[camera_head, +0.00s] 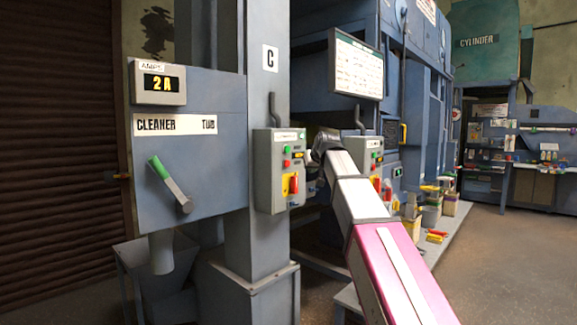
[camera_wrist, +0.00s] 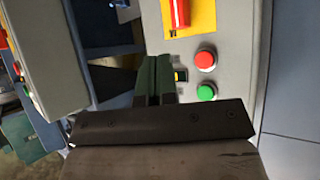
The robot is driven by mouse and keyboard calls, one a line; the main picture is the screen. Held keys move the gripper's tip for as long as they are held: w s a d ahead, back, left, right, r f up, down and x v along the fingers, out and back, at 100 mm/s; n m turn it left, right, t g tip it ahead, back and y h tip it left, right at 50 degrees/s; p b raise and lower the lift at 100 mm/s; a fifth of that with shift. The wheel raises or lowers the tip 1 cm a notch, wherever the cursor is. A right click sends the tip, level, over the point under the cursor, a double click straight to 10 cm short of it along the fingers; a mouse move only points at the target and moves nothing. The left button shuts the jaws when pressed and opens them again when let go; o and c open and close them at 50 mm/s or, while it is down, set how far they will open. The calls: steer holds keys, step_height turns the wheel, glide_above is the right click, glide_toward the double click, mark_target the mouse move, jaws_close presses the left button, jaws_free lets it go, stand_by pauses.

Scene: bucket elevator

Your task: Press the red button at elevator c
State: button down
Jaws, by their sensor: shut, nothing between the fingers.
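In the wrist view the red button (camera_wrist: 206,60) lies between the green button (camera_wrist: 207,92) and the yellow plate (camera_wrist: 203,18). My gripper (camera_wrist: 155,62) is shut and empty, its fingers left of the red button and apart from it. In the head view my gripper is small and partly hidden beside the box's right side.
A second similar control box (camera_head: 355,150) stands to the right behind my arm. Bins and loose items (camera_head: 435,205) line the platform; floor at the right is clear.

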steer(key=w+a, duration=0.5)
steer(key=a, duration=0.2)
steer(key=shift+w, duration=0.2)
stand_by(2.1)
steer(key=shift+w+a, duration=0.25)
steer(key=shift+a, duration=0.05)
steer(key=shift+w+a, duration=0.3)
steer(key=shift+a, duration=0.1)
stand_by(0.9)
stand_by(0.3)
steer(key=shift+s+d, duration=0.6)
steer(key=shift+d, duration=0.15)
steer(key=s+d, duration=0.1)
steer(key=d, duration=0.1)
steer(key=s+d, duration=0.2)
stand_by(0.5)
